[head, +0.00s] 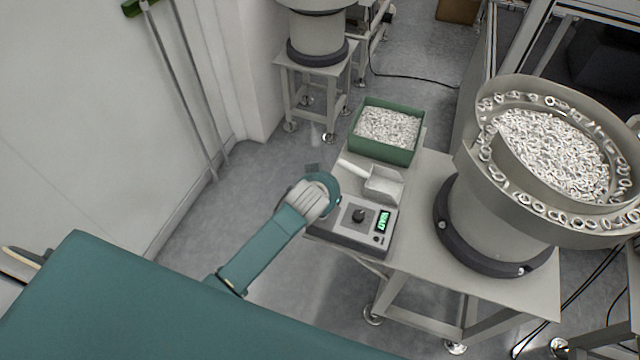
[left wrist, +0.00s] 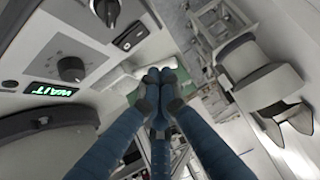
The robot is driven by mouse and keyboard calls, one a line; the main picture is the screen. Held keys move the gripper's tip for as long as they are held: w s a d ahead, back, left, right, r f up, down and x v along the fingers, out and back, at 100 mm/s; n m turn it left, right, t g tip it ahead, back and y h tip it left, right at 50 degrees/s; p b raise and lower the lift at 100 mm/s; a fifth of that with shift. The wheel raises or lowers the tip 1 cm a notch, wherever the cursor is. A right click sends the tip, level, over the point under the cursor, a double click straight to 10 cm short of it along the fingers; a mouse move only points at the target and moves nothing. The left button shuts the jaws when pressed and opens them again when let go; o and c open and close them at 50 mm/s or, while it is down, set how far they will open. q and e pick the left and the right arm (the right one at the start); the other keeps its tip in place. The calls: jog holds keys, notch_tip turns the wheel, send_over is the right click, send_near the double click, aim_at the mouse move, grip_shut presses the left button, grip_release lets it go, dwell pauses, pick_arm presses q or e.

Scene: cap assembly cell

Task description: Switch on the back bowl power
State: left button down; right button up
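A grey control box (head: 352,222) stands on the left edge of the bowl's table, with a black knob (head: 358,215) and a green lit display (head: 383,221) reading WAIT. In the left wrist view the box's panel (left wrist: 30,45) fills the upper left, with the knob (left wrist: 70,68) and the display (left wrist: 52,90). My left gripper (left wrist: 160,80) is shut, fingertips together and empty, apart from the switch. In the head view my left wrist is beside the box and hides its fingers. My right gripper is out of view.
A large feeder bowl (head: 470,215) full of white rings stands right of the box. A scoop (head: 384,184) and a green bin (head: 415,158) of white parts lie behind the box. Another feeder (head: 318,38) stands farther back. The floor left of the table is clear.

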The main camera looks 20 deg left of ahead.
pick_arm(q)
jog(key=a+b+v, duration=0.1)
jog(key=v, duration=0.8)
jog(key=shift+s+f, duration=0.15)
jog(key=shift+f, duration=0.05)
jog(key=shift+a, duration=0.15)
